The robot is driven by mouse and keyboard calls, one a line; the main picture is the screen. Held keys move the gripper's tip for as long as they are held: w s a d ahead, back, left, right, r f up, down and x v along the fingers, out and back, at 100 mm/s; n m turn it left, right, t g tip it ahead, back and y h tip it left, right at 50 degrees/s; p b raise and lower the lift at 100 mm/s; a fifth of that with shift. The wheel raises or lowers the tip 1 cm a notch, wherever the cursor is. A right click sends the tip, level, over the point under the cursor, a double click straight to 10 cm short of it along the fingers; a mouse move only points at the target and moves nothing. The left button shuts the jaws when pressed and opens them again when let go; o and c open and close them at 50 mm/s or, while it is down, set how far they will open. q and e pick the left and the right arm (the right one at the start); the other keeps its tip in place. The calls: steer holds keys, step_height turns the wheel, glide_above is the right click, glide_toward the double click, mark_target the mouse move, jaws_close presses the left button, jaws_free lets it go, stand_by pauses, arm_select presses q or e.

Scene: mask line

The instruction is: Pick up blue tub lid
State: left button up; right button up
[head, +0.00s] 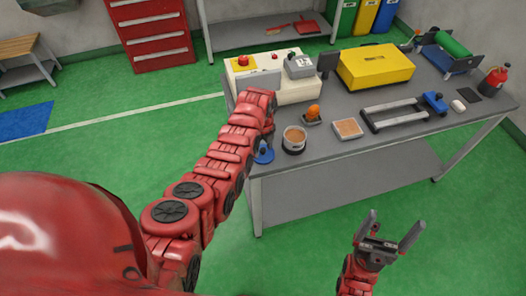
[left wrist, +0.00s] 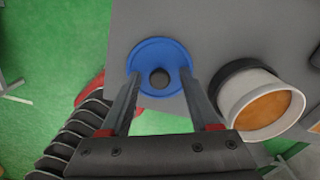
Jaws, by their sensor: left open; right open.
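The blue tub lid (head: 264,155) lies at the front left corner of the grey table (head: 365,140). In the left wrist view the blue tub lid (left wrist: 174,54) is round with a dark knob in its middle. My left gripper (left wrist: 156,82) is open, with its two fingers on either side of the knob and over the lid; I cannot tell whether they touch it. In the head view my left arm hides that gripper's jaws. My right gripper (head: 387,230) is open and empty, in front of the table.
A round tub (head: 294,139) with orange-brown contents stands just right of the lid. Beyond it are an orange item on a dark base (head: 313,113), a tray (head: 348,129) and a frame-like tool (head: 400,113). A cream machine (head: 290,88) and yellow case (head: 375,67) stand behind.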

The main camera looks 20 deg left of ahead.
arm_select(q)
jaws_close()
stand_by(0.3)
steer(key=shift+r, duration=0.1)
